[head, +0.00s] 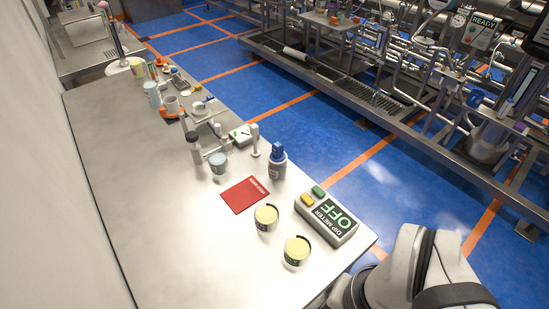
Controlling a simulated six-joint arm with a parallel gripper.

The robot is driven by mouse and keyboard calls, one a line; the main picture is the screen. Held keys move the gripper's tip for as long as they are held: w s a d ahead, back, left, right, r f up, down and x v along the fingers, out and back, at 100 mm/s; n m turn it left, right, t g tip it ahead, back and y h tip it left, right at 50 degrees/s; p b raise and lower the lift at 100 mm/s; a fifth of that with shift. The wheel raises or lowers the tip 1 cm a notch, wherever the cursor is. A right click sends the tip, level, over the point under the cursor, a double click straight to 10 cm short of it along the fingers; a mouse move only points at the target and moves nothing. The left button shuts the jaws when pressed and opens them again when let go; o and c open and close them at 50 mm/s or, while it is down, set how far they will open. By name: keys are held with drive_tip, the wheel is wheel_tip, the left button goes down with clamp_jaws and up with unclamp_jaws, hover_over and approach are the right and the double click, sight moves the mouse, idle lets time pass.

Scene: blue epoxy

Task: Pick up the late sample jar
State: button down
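Two short round jars with pale yellow-green tops and dark marks at their rims stand upright on the steel bench (120,200). One jar (266,217) is beside the lower right corner of a red card (245,195). The other jar (297,250) is nearer, to the lower right of the first. Their labels are too small to read, so I cannot tell which is the late sample jar. Part of my white arm shows at the lower right, but my gripper is outside the picture.
A grey dip meter (327,218) reading OFF stands right of the jars by the bench edge. A blue-topped bottle (278,163), a pale cup (217,163) and a clamp stand are farther back. The bench's left side is clear. Blue floor and pipework lie beyond.

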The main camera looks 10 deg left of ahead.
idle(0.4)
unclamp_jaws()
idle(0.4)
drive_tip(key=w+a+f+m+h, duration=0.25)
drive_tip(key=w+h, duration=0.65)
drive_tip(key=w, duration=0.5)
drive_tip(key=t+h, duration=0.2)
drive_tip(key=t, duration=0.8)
approach(274, 210)
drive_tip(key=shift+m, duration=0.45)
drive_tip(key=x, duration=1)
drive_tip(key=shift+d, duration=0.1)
